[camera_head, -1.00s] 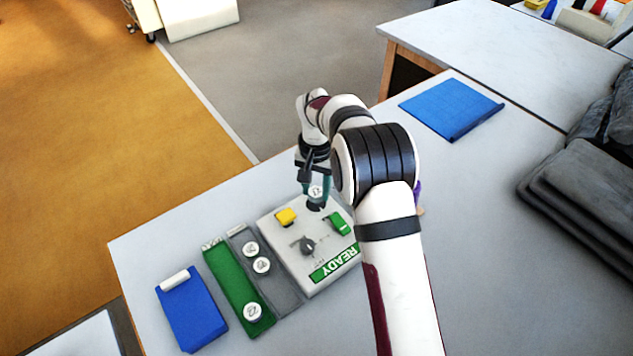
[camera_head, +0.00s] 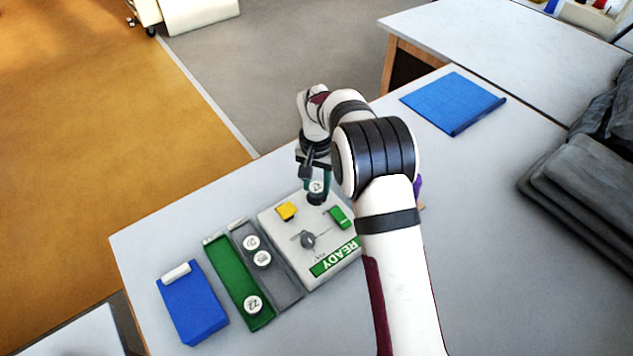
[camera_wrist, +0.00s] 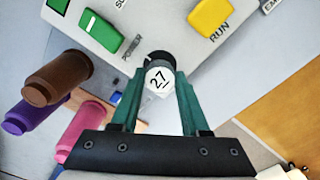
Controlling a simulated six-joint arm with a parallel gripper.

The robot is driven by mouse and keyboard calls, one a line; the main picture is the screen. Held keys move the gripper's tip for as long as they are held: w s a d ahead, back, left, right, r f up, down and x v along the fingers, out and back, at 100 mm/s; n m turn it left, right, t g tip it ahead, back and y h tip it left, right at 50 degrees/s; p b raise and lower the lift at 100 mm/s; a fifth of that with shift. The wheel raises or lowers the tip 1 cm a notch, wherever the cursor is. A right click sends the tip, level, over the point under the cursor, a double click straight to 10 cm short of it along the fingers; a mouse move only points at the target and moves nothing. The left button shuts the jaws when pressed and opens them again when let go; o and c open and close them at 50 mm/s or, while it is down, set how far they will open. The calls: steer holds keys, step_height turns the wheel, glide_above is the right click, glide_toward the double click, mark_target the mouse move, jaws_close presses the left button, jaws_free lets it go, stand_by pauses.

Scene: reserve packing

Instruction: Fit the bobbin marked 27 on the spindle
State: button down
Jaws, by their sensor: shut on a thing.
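The bobbin marked 27 (camera_wrist: 159,79) has a white round top and sits between the green fingers of my gripper (camera_wrist: 160,92) in the wrist view. My gripper is shut on it. In the head view the bobbin (camera_head: 316,187) is at the back edge of the pale machine box (camera_head: 275,233), in my gripper (camera_head: 318,184). A dark round part (camera_head: 317,199) shows just below it. The spindle cannot be made out clearly, and I cannot tell whether the bobbin is around it.
The box has a yellow RUN button (camera_head: 286,211), a green switch (camera_head: 340,217), a dark knob (camera_head: 307,240) and a READY sign (camera_head: 335,258). White-topped bobbins (camera_head: 253,304) stand on green and grey strips to its left. Brown (camera_wrist: 58,78), purple and pink spools stand beside the box.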

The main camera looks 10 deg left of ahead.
steer(key=shift+f, duration=0.1)
stand_by(0.3)
steer(key=shift+f, duration=0.55)
steer(key=shift+f, duration=0.35)
stand_by(0.5)
jaws_free()
stand_by(0.5)
steer(key=shift+r, duration=3.95)
